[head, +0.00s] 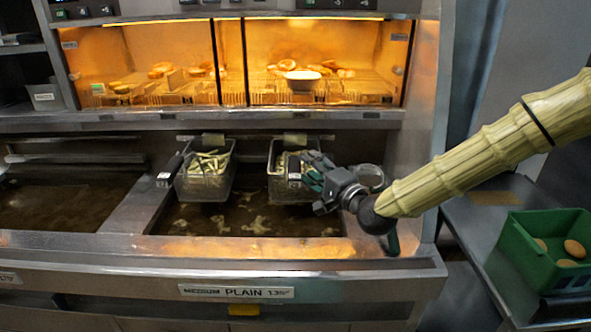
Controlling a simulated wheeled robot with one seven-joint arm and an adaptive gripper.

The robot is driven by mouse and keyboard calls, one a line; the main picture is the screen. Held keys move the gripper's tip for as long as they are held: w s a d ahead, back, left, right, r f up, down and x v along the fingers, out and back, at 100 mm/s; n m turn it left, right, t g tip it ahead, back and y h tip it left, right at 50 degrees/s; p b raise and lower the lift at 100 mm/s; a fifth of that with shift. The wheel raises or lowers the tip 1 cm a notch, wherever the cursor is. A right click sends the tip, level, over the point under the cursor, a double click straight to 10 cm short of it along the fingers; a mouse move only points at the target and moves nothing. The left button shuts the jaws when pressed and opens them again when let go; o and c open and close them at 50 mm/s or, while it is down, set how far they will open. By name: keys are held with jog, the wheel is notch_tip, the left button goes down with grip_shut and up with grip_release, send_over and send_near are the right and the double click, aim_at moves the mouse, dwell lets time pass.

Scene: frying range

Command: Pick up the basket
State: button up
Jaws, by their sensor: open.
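Two wire baskets of pale fries hang at the back of the right oil vat. The left basket (205,186) shows clearly, with nothing in front of it. The right basket (281,188) is partly hidden by my gripper (300,172). My gripper reaches in from the right and is open at the right basket's upper right side. I cannot tell whether its fingers touch the basket or its handle. The picture does not show which basket the task means.
The vat's dark oil (245,222) has pale bits floating in it. A lit warming cabinet (245,112) with food stands above and behind. A steel divider (140,205) separates another vat on the left. A green crate (512,243) with round food sits on the right counter.

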aim_at(298, 161)
jog(key=p+x, duration=0.2)
jog(key=x, duration=0.2)
jog(key=shift+s+a, duration=0.1)
jog(key=shift+a, duration=0.15)
jog(key=shift+w+a+f+p, duration=0.1)
jog(key=shift+w+a+p, duration=0.15)
jog(key=shift+w+p, duration=0.15)
grip_shut()
